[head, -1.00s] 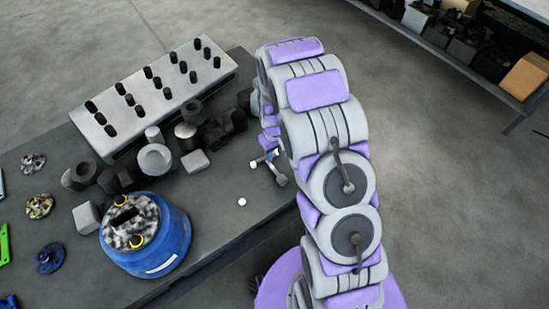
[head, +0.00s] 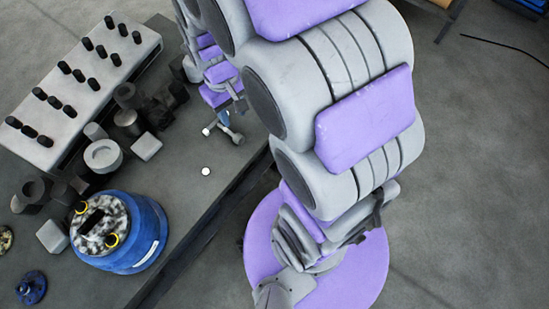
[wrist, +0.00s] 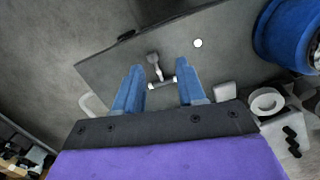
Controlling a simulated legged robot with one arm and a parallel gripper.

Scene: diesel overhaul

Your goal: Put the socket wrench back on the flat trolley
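The socket wrench (wrist: 154,66), a small grey tool with a pale crosspiece, shows between my fingers in the wrist view. It also shows at the right of the dark flat surface (head: 190,205) in the head view (head: 228,128). It appears to lie on that surface. My gripper (wrist: 160,68) has two blue fingers spread apart, one on each side of the wrench, with gaps visible. Its height above the wrench is hard to judge. In the head view my arm hides most of my gripper. I cannot tell whether this dark surface is the flat trolley.
A small white round piece (head: 206,171) lies near the wrench. A blue drum-like part (head: 145,240), a pale block (head: 146,147), grey cylindrical parts (head: 103,156) and a rack with black pegs (head: 70,110) crowd the left. Bare floor (head: 450,150) lies to the right.

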